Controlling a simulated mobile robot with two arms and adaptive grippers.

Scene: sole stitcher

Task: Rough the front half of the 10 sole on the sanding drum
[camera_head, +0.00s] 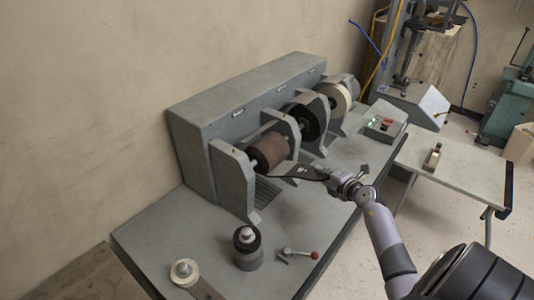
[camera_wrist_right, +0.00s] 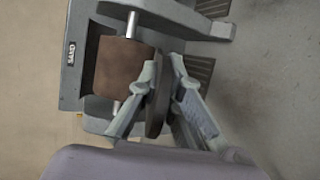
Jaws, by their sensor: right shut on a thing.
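The sanding drum (camera_head: 268,152) is the brown roller at the near end of the grey machine. It also shows in the right wrist view (camera_wrist_right: 122,68), beside a label reading SAND. My right gripper (camera_head: 338,180) is shut on a dark sole (camera_head: 298,171), which sticks out left toward the underside of the drum. In the right wrist view the sole (camera_wrist_right: 157,108) sits edge-on between the two fingers, close beside the drum's face. I cannot tell whether it touches the drum. The number on the sole is too small to read. My left gripper is not in view.
A black wheel (camera_head: 308,116) and a cream wheel (camera_head: 338,98) stand farther along the machine. A control box (camera_head: 384,129) is at the bench's far right. A dark pot (camera_head: 247,254), a pale roll (camera_head: 184,272) and a red-knobbed lever (camera_head: 300,254) occupy the near bench.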

